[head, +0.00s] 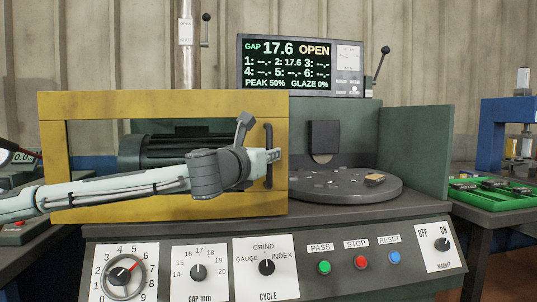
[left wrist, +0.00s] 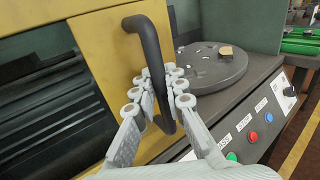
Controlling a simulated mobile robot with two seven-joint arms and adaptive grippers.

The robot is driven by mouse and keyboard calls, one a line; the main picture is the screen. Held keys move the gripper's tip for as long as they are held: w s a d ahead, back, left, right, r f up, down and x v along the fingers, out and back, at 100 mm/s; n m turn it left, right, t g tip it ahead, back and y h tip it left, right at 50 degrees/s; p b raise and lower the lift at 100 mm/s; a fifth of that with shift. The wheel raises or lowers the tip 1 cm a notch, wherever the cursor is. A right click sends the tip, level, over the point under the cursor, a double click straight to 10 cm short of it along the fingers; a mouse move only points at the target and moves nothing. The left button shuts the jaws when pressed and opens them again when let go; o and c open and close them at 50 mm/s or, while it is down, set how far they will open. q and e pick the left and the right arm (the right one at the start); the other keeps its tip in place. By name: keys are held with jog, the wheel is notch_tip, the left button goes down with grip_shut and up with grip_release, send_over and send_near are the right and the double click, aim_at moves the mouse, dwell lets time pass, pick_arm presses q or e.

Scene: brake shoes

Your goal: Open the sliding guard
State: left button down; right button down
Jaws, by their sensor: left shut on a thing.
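The yellow sliding guard (head: 165,103) stands over the left half of the machine, its window showing a dark ribbed cylinder (head: 150,150) behind. Its black vertical handle (head: 268,178) is at its right edge. In the left wrist view the guard (left wrist: 108,50) and the bent handle (left wrist: 148,42) are close up. My left gripper (head: 270,157) is shut on the handle; its fingers (left wrist: 165,92) sit on either side of the lower bar in the left wrist view. The round table (head: 335,190) right of the guard is uncovered. My right gripper is not in view.
A brown piece (head: 374,179) lies on the round table. A green side panel (head: 415,150) closes the machine's right. The display (head: 300,65) reads 17.6 OPEN. Knobs and buttons line the front panel (head: 310,245). A green tray (head: 490,193) stands at right.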

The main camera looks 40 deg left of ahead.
pick_arm(q)
jog(key=shift+a+r, duration=0.1)
jog(key=shift+a, duration=0.05)
jog(key=c, duration=1.8)
grip_release()
